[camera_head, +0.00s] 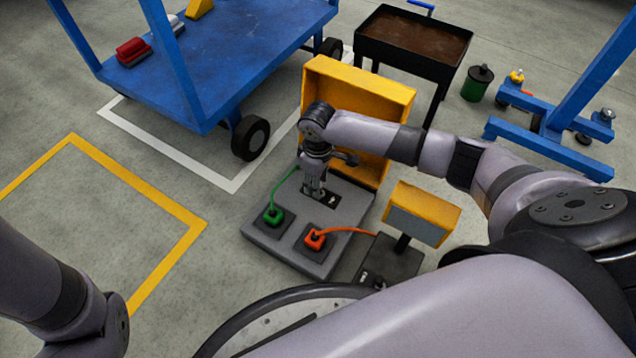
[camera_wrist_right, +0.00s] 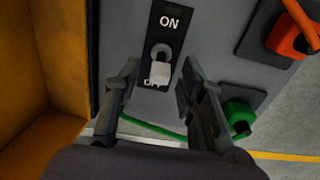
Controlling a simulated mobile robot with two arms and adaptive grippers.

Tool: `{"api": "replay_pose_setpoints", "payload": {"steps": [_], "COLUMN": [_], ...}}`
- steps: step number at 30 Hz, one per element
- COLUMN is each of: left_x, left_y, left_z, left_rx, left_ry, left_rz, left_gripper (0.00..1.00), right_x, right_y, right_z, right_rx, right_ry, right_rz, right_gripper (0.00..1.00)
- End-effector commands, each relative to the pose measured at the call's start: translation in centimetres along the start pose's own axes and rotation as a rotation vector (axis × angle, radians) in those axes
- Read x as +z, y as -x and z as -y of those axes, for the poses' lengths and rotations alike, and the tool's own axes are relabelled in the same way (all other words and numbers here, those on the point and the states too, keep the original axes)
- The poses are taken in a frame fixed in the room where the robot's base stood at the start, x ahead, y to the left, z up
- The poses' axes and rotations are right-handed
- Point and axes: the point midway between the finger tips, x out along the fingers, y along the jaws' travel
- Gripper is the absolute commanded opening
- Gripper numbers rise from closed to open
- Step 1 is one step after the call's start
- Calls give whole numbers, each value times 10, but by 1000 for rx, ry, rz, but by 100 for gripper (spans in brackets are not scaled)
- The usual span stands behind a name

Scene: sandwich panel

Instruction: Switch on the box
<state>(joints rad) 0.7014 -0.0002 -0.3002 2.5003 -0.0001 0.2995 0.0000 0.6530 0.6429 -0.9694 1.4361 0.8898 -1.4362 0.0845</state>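The box is a grey panel (camera_head: 345,214) with a yellow upright housing (camera_head: 372,88) behind it. Its switch (camera_wrist_right: 159,70) has a pale lever on a black plate marked ON and OFF. In the right wrist view the lever lies toward OFF and partly covers that word. My right gripper (camera_head: 315,192) points down over the switch plate in the head view. The right wrist view shows the fingers of this gripper (camera_wrist_right: 158,90) apart, one on each side of the lever's lower end, with nothing clamped. My left gripper is out of view; only its arm shows.
A green plug (camera_head: 273,216) and an orange plug (camera_head: 316,239) with cables sit on the panel's front part. A small yellow-framed screen (camera_head: 424,213) stands at right. A blue cart (camera_head: 230,50) is behind left, and a black tray stand (camera_head: 415,40) behind.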

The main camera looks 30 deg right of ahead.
Motion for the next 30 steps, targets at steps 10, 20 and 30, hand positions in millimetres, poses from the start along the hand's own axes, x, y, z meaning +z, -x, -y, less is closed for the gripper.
{"api": "replay_pose_setpoints", "payload": {"steps": [10, 20, 30], "left_x": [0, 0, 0], "left_y": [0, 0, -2], "left_z": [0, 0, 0], "left_rx": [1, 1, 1], "left_ry": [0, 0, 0], "left_rz": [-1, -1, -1], "left_gripper": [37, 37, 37], "right_x": [0, 0, 0], "right_y": [0, 0, 1], "right_z": [0, 0, 0], "right_rx": [0, 0, 0], "right_ry": [0, 0, -1], "right_rz": [0, 0, 0], "right_gripper": [28, 6, 0]}}
